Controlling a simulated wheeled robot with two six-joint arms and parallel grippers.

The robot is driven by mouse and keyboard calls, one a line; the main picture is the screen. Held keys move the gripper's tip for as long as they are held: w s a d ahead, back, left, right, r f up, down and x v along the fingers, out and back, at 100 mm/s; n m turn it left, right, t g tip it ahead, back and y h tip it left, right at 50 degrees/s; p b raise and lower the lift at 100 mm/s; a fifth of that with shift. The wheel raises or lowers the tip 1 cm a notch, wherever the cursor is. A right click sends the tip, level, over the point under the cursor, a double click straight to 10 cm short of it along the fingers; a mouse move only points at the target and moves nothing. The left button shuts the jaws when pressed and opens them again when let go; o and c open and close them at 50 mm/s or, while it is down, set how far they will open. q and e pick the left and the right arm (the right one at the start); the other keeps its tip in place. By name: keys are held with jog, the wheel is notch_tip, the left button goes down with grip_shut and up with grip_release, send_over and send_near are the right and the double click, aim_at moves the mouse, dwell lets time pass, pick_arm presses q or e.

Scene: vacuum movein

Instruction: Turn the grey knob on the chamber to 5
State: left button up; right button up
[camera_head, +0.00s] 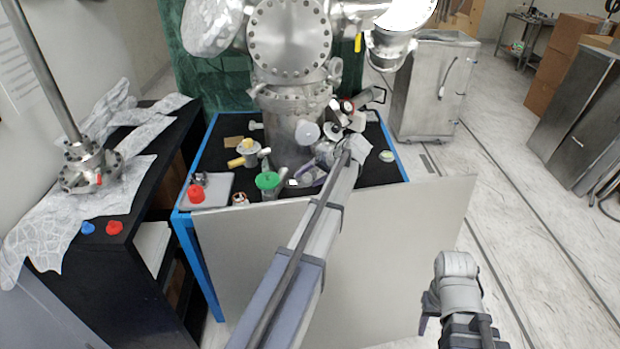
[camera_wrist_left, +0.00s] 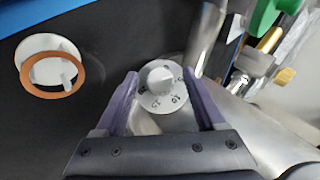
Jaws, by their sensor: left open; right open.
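The grey knob (camera_wrist_left: 161,82) is a pale round dial with small dark numbers around its face. In the left wrist view it sits between the two purple fingers of my left gripper (camera_wrist_left: 164,92), which is open, with gaps visible at the knob's sides. The numbers are too blurred to read the setting surely. In the head view my left gripper (camera_head: 308,178) is low beside the steel chamber (camera_head: 290,130), right of a green knob (camera_head: 268,181). My right gripper (camera_head: 428,312) is at the lower right, open and empty, partly hidden by its own wrist.
The chamber stands on a black table with a blue frame (camera_head: 182,225). A yellow-handled valve (camera_head: 243,155) and a red cap (camera_head: 196,194) lie left of my left gripper.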

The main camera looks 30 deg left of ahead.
pick_arm(q)
jog(key=p+v, duration=0.5)
jog(key=v, duration=0.3)
jog(key=shift+p, duration=0.35)
jog(key=shift+a, duration=0.1)
